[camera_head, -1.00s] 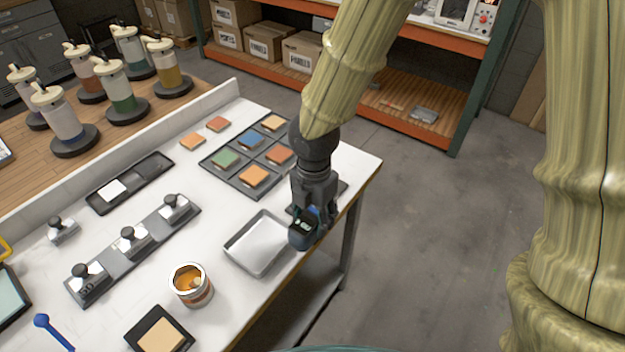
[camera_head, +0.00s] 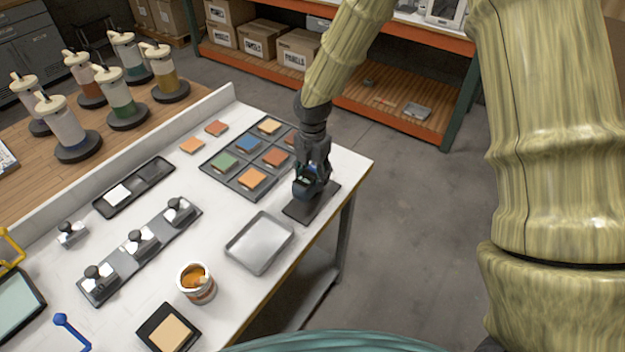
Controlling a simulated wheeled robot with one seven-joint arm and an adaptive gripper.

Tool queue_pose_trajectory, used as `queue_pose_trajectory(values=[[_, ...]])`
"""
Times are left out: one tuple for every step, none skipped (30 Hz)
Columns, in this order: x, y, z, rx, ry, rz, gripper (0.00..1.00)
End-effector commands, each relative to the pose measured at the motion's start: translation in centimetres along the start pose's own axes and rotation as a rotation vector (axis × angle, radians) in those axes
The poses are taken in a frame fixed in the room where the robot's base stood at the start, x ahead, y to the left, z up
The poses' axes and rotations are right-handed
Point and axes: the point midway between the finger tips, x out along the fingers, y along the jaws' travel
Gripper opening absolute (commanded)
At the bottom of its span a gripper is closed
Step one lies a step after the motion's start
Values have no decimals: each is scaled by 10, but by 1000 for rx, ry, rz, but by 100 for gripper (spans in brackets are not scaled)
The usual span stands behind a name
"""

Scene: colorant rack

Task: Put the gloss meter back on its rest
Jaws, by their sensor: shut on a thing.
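My gripper (camera_head: 311,186) points down near the right edge of the white bench, shut on the gloss meter (camera_head: 305,187), a small dark blue-black device. The gripper's fingers partly hide the meter. The meter is over a flat dark pad (camera_head: 312,207), which looks like the rest, beside the colour tile tray. I cannot tell from this angle whether the meter touches the pad.
A shiny metal tray (camera_head: 261,243) lies just in front of the pad. The dark tray (camera_head: 226,173) of coloured tiles is behind and left of my gripper. An open can (camera_head: 196,284) and a rack (camera_head: 120,268) with several knobbed blocks stand further left.

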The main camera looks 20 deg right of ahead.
Motion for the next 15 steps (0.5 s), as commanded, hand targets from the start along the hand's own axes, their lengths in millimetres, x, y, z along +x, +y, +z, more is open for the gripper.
queue_pose_trajectory(values=[[0,1,1,0,0,0,5],[1,1,1,0,0,0,5],[2,0,1,0,0,0,5],[4,0,0,0,0,-1,5],[5,0,0,0,0,-1,5],[8,0,0,0,0,-1,5],[10,0,0,0,0,-1,5],[12,0,0,-1,0,-2,5],[16,0,0,-1,0,-2,5],[19,0,0,-1,0,-2,5],[22,0,0,-1,0,-2,5],[26,0,0,-1,0,-2,5],[28,0,0,-1,1,-2,5],[30,0,0,-1,1,-1,5],[32,0,0,-1,0,0,5]])
